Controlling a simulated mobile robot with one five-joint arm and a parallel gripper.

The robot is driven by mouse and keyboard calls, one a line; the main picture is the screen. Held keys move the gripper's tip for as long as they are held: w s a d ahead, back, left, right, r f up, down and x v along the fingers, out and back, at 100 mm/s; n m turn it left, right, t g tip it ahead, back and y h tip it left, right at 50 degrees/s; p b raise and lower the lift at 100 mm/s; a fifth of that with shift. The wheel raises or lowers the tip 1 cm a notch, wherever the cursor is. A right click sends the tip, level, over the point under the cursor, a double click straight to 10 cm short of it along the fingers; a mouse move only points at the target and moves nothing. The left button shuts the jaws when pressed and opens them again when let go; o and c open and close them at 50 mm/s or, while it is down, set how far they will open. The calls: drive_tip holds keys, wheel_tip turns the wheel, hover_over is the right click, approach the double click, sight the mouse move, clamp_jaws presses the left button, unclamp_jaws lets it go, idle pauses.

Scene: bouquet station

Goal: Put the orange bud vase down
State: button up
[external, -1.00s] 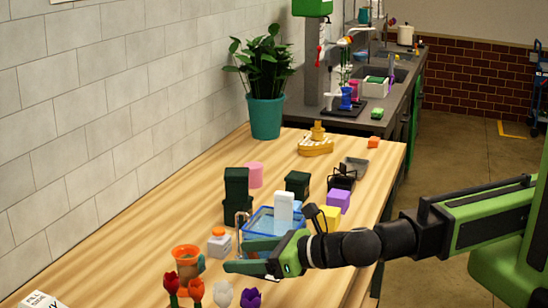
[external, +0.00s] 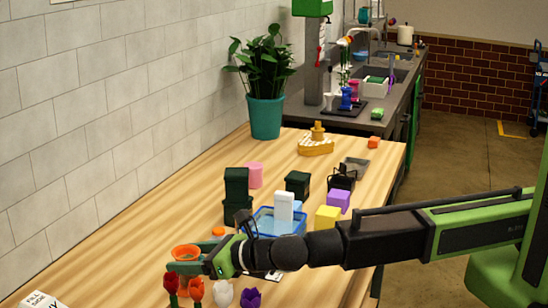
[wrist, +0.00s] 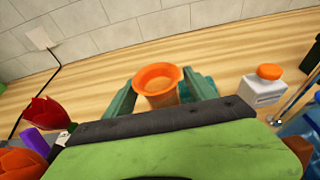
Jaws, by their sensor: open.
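The orange bud vase (external: 186,252) stands upright on the wooden table, with its rim showing in the external view. It also shows in the wrist view (wrist: 158,82), between the two teal fingers. My gripper (external: 187,261) is open, with a finger on either side of the vase. In the wrist view, my gripper (wrist: 160,95) has a finger close to the vase on the left and another close on the right. Whether either finger touches it I cannot tell. The vase's lower part is hidden by my gripper.
Red (external: 171,283), orange, white and purple flowers (external: 251,298) stand in front of my gripper. A white bottle with an orange cap (wrist: 265,85) is right of the vase. Bare table (external: 110,248) lies to the left.

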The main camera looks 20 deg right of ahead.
drive_tip(key=x, duration=0.3)
drive_tip(key=shift+w+a+f+b, duration=0.1)
drive_tip(key=shift+a+f+b, duration=0.05)
drive_tip(key=shift+a+b, duration=0.15)
drive_tip(key=shift+d, duration=0.1)
drive_tip(key=shift+c, duration=0.5)
clamp_jaws()
